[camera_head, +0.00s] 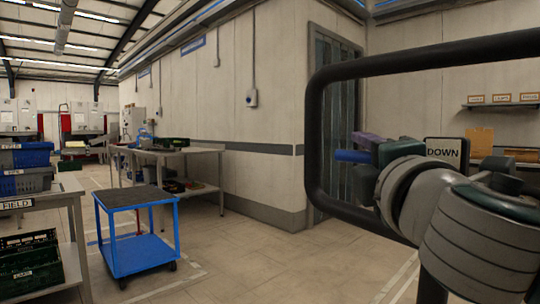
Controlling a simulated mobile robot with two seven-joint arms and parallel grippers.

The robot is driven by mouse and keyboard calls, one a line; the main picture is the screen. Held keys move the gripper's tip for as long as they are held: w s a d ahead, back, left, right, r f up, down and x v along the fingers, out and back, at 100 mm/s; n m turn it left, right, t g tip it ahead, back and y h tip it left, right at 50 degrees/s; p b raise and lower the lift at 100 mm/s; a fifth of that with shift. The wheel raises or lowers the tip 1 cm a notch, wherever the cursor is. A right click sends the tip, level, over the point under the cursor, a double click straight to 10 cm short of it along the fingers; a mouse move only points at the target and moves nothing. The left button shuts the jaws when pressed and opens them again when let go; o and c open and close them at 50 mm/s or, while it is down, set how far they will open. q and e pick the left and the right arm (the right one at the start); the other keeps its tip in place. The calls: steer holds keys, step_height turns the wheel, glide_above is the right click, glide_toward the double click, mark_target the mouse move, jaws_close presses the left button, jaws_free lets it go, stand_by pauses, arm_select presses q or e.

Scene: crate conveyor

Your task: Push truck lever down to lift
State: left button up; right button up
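The truck's black looped handle (316,140) fills the right side of the view. My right gripper (378,150) is inside the loop, just left of the DOWN plate, at the end of my grey and white arm. A short blue bar (352,156), perhaps the lever, sticks out to the left beside its purple and green finger parts. The wrist hides most of the fingers and whatever lies between them, so their grip on the bar is unclear. My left gripper is not in view.
A blue cart (139,252) with a dark top stands on the floor at left. A table (60,192) with blue and green crates is at the left edge. A workbench (170,152) stands along the wall. A shelf (500,104) hangs at right. The middle floor is clear.

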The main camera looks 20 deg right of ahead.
jaws_close()
stand_by(1.2)
